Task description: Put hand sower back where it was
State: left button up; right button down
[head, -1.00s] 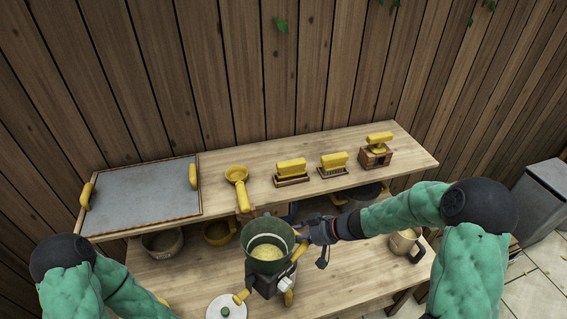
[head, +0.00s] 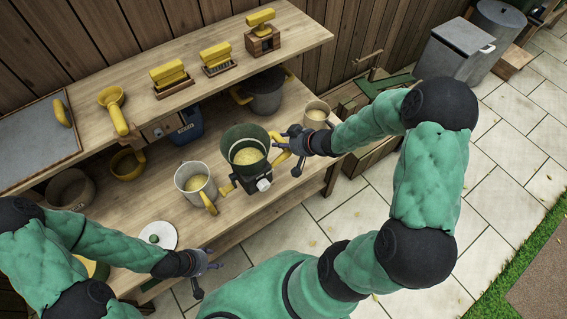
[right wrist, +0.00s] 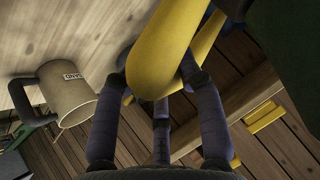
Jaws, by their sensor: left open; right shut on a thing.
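The hand sower is a dark green hopper (head: 246,140) of pale grain with a grey mechanism below. My right gripper (head: 291,143) is shut on its yellow handle, which fills the top of the right wrist view (right wrist: 160,65). The sower is upright over the right part of the lower bench top (head: 235,215); I cannot tell whether its underside touches the wood. My left gripper (head: 203,268) is open and empty near the bench's front edge, right of a round white lid (head: 150,228).
A dark pot (head: 265,97) is behind. The upper shelf (head: 140,90) holds yellow-handled tools.

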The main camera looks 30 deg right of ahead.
pick_arm(q)
notch_tip(320, 180, down, 8)
jog(key=b, duration=0.8)
jog(key=shift+d+f, duration=0.2)
jog(key=shift+d, duration=0.2)
pick_arm(e)
jog(key=w+d+f, duration=0.9)
jog(key=d+f, duration=0.2)
jog(key=f, duration=0.2)
jog(key=shift+d+f, duration=0.35)
jog(key=c, duration=0.8)
grip_release()
jog(key=shift+s, duration=0.1)
pick_arm(q)
notch_tip(320, 180, up, 6)
jog(key=p, duration=0.5)
jog(key=shift+f, duration=0.2)
pick_arm(e)
jog(key=v, duration=1.2)
jog(key=shift+a, duration=0.15)
